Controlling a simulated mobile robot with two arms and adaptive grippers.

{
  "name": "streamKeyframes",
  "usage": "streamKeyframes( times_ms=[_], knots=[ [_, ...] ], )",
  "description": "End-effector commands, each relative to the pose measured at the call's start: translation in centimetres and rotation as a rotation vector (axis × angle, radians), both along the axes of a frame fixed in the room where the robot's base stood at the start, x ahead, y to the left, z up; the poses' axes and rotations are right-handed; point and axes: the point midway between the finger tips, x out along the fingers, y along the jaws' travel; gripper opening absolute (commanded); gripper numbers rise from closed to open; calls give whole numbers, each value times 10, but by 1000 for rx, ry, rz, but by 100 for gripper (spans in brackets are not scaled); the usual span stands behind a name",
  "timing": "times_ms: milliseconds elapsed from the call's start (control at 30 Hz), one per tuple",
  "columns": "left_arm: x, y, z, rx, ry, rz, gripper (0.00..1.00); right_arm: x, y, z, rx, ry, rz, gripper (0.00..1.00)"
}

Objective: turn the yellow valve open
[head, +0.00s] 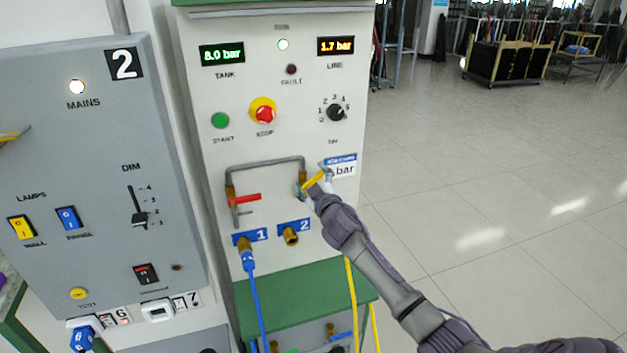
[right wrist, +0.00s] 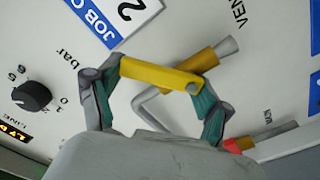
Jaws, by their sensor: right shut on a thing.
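The yellow valve's lever (head: 314,181) sits on the right leg of the grey pipe loop on the panel, above outlet 2. In the head view it slants up to the right. My right gripper (head: 316,187) is at this lever. In the right wrist view the yellow lever (right wrist: 150,74) spans between the two teal-padded fingers (right wrist: 155,100), which are shut on it. Its pivot screw is by one finger, and the brass valve body (right wrist: 214,58) shows behind. The gripper partly hides the valve in the head view. My left gripper is not in view.
A red lever (head: 245,198) is on the pipe's left leg, above outlet 1 with its blue hose (head: 254,295). A stop button (head: 263,112) and a rotary knob (head: 336,112) are higher up. A green ledge (head: 290,298) juts out below. Open floor lies right.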

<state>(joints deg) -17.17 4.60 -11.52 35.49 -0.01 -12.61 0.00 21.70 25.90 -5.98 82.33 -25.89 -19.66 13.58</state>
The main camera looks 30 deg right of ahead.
Motion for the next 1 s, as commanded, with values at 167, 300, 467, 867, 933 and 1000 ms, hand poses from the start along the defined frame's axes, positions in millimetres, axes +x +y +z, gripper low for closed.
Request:
streamKeyframes(
  times_ms=[167,300,467,867,933,1000],
  knots=[
    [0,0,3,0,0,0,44,1,4,4,-164,37,0,43],
    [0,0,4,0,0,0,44,2,8,5,-294,68,1,43],
    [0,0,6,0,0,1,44,3,12,6,-442,105,1,43],
    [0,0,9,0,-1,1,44,5,20,6,-752,179,0,43],
    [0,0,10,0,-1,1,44,5,21,6,-791,189,0,43],
    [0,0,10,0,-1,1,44,6,22,6,-823,196,0,43]
  ],
)
